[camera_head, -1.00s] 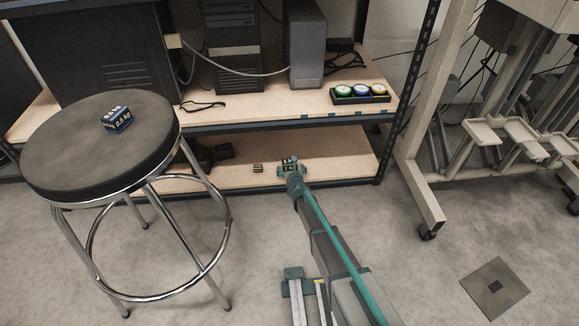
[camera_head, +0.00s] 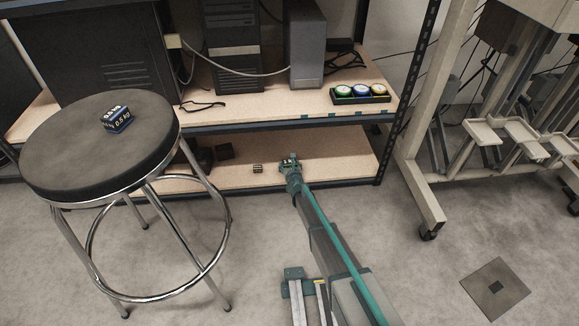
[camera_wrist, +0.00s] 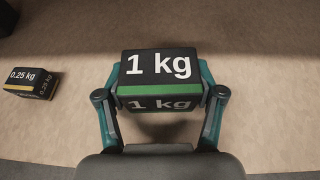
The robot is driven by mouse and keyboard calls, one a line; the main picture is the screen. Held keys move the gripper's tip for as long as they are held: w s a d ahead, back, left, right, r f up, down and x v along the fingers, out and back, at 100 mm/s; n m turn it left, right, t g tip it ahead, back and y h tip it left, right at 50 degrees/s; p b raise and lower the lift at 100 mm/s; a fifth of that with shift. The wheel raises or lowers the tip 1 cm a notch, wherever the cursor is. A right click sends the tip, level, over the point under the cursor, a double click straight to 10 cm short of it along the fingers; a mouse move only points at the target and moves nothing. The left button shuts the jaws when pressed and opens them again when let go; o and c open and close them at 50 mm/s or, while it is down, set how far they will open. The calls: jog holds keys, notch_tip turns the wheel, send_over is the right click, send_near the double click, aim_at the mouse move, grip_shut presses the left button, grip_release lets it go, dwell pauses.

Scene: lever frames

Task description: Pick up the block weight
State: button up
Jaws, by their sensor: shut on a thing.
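A black block weight (camera_wrist: 160,68) marked "1 kg", with a green stripe, sits between the two fingers of my gripper (camera_wrist: 160,100) in the wrist view. My gripper is shut on it, one finger against each side. In the head view my gripper (camera_head: 289,163) is over the lower shelf, and the block there is mostly hidden by it. A smaller black block (camera_wrist: 33,82) marked "0.25 kg", with a yellow stripe, lies to the left on the shelf; it also shows in the head view (camera_head: 257,168). A blue block (camera_head: 116,120) marked "0.5 kg" sits on the stool.
The lower shelf (camera_head: 340,160) is clear to the right of my gripper; the upper shelf (camera_head: 270,108) overhangs it. A round stool (camera_head: 60,160) stands at the left. A tray of several round coloured things (camera_head: 360,97) sits above. A wheeled frame (camera_head: 425,190) stands at the right.

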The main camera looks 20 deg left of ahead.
grip_shut()
jog(key=shift+r, duration=0.1)
